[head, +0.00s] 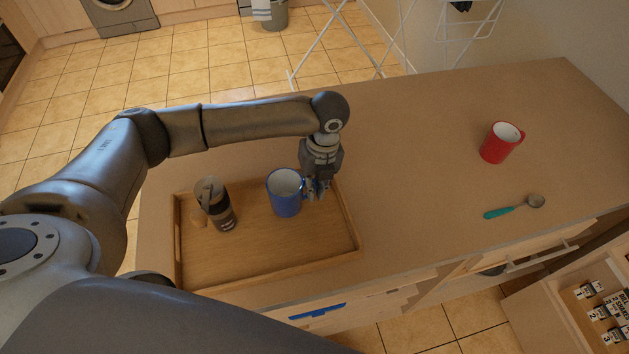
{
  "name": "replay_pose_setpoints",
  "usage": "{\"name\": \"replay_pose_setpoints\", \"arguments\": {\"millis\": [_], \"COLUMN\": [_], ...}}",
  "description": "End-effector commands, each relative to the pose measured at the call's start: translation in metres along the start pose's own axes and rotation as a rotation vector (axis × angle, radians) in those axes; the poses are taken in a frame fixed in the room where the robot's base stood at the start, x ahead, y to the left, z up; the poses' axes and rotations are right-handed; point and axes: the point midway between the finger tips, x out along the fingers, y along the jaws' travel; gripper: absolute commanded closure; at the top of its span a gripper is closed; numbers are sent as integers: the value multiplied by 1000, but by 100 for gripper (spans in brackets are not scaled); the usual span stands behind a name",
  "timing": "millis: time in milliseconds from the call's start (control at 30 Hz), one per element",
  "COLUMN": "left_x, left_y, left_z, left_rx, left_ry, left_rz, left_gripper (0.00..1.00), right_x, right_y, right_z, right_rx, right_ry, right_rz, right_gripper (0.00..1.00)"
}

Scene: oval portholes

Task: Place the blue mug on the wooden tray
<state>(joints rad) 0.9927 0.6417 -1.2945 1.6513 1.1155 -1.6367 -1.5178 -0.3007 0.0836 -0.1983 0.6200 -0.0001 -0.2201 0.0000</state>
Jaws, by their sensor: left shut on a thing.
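The blue mug (287,203) is upright over the right half of the wooden tray (308,263) in the head view. I cannot tell whether its base touches the tray floor. My left gripper (316,192) reaches down from above and is shut on the mug at its right side, where the handle is. The fingers partly hide the handle. My right gripper is not in view.
A dark brown bottle-like container (215,204) stands in the tray's left half. The counter between tray and red mug is clear. A white drying rack (375,40) stands behind.

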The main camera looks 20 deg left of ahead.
Motion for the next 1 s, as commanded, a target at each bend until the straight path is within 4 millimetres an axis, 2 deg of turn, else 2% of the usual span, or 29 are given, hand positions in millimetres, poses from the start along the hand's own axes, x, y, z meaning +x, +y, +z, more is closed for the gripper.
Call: {"name": "replay_pose_setpoints", "arguments": {"millis": [333, 367, 533, 833, 1000], "left_x": [3, 4, 4, 3, -11], "left_y": [-1, -1, -1, -1, -2], "left_z": [0, 0, 0, 0, 1], "left_rx": [-1, -1, -1, -1, 0], "left_ry": [-1, -1, -1, -1, -2], "left_rz": [-1, -1, -1, -1, -4], "left_gripper": [100, 89, 68, 68, 68], "right_x": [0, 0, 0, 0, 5], "right_y": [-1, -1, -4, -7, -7], "right_z": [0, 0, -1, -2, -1], "right_rx": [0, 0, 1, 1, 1], "right_ry": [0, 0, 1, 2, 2], "right_rz": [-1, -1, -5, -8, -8], "right_gripper": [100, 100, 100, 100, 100]}}
